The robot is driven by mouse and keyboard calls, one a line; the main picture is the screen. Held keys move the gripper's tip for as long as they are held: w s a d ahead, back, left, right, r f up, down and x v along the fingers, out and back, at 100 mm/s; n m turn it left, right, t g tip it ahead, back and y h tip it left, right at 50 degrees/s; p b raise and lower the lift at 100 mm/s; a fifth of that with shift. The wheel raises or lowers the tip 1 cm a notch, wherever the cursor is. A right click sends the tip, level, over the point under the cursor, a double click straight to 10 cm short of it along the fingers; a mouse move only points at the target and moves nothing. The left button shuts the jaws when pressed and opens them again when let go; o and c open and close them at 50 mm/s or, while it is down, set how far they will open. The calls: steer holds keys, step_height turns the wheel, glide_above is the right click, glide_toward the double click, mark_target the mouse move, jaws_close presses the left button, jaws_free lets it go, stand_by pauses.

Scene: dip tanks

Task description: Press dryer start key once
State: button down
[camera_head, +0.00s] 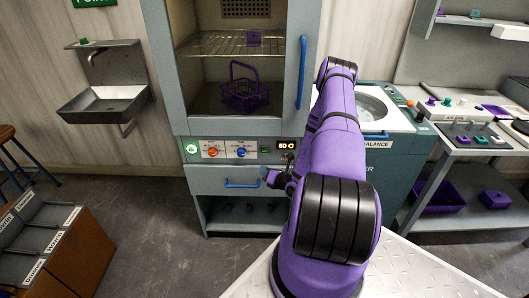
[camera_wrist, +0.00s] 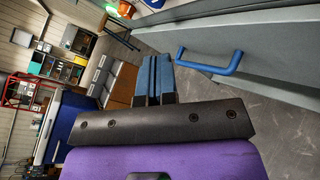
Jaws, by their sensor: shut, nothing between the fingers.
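The dryer is a tall grey cabinet with a control panel (camera_head: 225,151) below its chamber. At the panel's left end is a round, green-lit key (camera_head: 191,148); a green-lit round shape also shows at the top of the wrist view (camera_wrist: 122,9). An orange knob (camera_head: 212,152), a blue knob (camera_head: 241,152) and a display (camera_head: 286,144) reading about 60 C sit to its right. My gripper (camera_head: 266,175) is below the panel's right part, near the drawer front. In the wrist view its blue fingers (camera_wrist: 153,75) are together and empty, apart from the key.
A blue drawer handle (camera_head: 241,184) is just left of my gripper, and close by in the wrist view (camera_wrist: 212,63). A long blue door handle (camera_head: 301,72) stands above. A purple basket (camera_head: 242,93) is inside the chamber. Open floor lies left, before a box of files (camera_head: 88,255).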

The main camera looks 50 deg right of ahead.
mark_target(264, 150)
steer(key=shift+w+d, duration=1.35)
steer(key=shift+d, duration=0.2)
steer(key=shift+w+d, duration=1.35)
steer(key=shift+d, duration=0.2)
steer(key=shift+w+d, duration=0.25)
steer(key=shift+d, duration=0.1)
steer(key=shift+w+d, duration=0.3)
stand_by(0.8)
steer(key=shift+s+a, duration=0.55)
steer(key=shift+a, duration=0.1)
